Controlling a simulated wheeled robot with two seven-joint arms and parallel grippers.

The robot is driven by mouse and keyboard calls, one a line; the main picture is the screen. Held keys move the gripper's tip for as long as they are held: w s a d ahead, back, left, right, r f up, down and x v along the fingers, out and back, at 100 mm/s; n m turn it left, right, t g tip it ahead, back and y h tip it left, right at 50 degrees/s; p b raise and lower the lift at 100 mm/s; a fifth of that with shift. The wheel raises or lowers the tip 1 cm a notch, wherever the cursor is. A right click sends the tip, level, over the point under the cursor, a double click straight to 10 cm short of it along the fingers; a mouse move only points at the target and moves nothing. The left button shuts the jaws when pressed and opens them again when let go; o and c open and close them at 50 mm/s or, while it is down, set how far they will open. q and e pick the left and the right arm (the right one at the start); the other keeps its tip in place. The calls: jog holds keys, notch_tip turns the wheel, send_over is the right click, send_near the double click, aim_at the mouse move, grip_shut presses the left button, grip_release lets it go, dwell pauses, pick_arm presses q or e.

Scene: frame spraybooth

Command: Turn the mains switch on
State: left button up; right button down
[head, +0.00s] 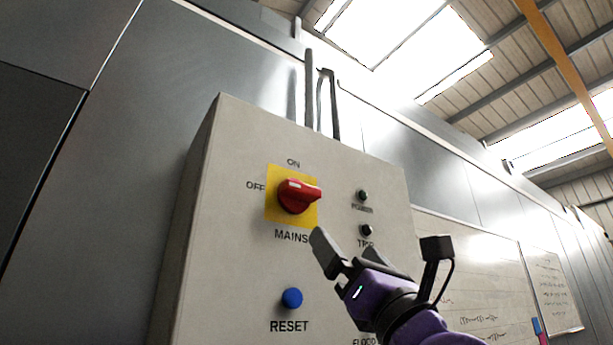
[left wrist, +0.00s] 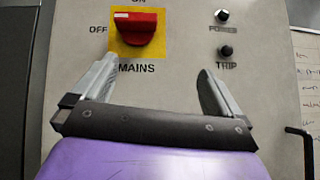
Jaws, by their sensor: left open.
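The mains switch (head: 298,195) is a red rotary knob on a yellow plate (head: 272,212) on a grey control box. Its handle lies roughly level, with OFF printed to the left and ON above. In the left wrist view the knob (left wrist: 138,30) shows at the top, with a white mark at its left end toward OFF. My left gripper (head: 350,246) is open and empty, below and to the right of the knob and apart from it. In the left wrist view its fingers (left wrist: 158,78) are spread below the knob. My right gripper is not in view.
The box (head: 230,250) also carries a blue RESET button (head: 292,298), a POWER lamp (head: 362,195) and a dark TRIP lamp (head: 367,230). Conduits (head: 327,100) rise from its top. A whiteboard (head: 480,270) hangs to the right.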

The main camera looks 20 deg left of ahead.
aim_at(305, 194)
pick_arm(q)
jog(key=s+a+r+n+g+y, duration=0.2)
jog(key=s+r+n, duration=0.2)
jog(key=r, duration=0.1)
jog(key=shift+m, duration=0.3)
jog(key=p+x, duration=0.2)
jog(key=x, duration=0.1)
jog(key=p+x, duration=0.3)
jog(key=w+p+x, duration=0.1)
jog(key=p+x, duration=0.1)
jog(key=x, duration=0.1)
jog(key=shift+w+a+f, duration=0.15)
jog(key=shift+w+a, duration=0.1)
jog(key=shift+a, duration=0.05)
jog(key=shift+w, duration=0.15)
jog(key=shift+d+f, duration=0.1)
jog(key=c, duration=1)
